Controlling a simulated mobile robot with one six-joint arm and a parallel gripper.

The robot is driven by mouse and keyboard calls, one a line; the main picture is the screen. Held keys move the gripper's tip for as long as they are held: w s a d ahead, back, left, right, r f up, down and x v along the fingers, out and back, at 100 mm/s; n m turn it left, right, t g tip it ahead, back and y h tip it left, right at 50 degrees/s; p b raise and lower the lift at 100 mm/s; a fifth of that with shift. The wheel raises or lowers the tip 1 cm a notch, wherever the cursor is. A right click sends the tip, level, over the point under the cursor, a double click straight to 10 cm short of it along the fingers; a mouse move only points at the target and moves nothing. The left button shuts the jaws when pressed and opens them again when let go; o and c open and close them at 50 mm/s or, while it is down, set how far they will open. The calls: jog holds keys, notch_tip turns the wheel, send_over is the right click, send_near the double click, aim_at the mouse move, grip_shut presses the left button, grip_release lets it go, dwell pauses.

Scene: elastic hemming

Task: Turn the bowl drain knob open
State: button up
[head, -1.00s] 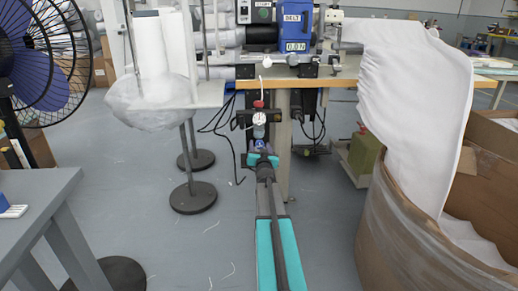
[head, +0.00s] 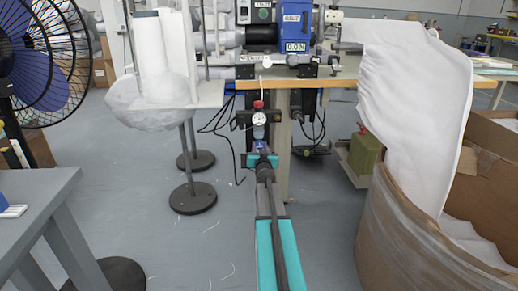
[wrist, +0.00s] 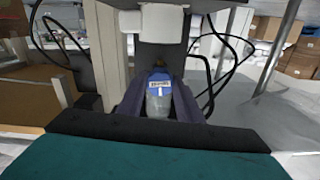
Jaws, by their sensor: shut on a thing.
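The air unit hangs below the front edge of the sewing table, with a red knob (head: 258,104) on top, a round white gauge (head: 259,119) and a small bowl (head: 259,132) under it. The blue drain knob (head: 260,145) is at the bottom of the bowl and is small in the head view. In the wrist view the blue knob (wrist: 159,77) carries a white label too small to read surely. My gripper (head: 261,150) comes from below. In the wrist view my gripper (wrist: 158,104) has its two dark fingers on either side of the blue knob, shut on it.
The sewing table (head: 350,82) with its machine is above. Black cables hang on both sides of the unit. A white-wrapped stand (head: 165,100) is at left, a cardboard drum (head: 395,235) with white fabric at right. A grey table (head: 35,195) and fan stand far left.

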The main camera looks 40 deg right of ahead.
jog(key=n+b, duration=0.2)
jog(key=n, duration=0.4)
jog(key=shift+w+n, duration=0.15)
jog(key=shift+n, duration=0.15)
jog(key=n+b, duration=0.1)
jog(key=n, duration=0.2)
jog(key=shift+n, duration=0.4)
jog(key=n+b, duration=0.1)
jog(key=n, duration=0.2)
jog(key=shift+n, duration=0.3)
jog(key=n+b, duration=0.1)
jog(key=n, duration=0.3)
jog(key=shift+n, duration=0.3)
jog(key=shift+r+n+b, duration=0.1)
jog(key=shift+n+b, duration=0.55)
jog(key=shift+n, duration=1.55)
jog(key=o, duration=1)
jog(key=shift+o, duration=0.2)
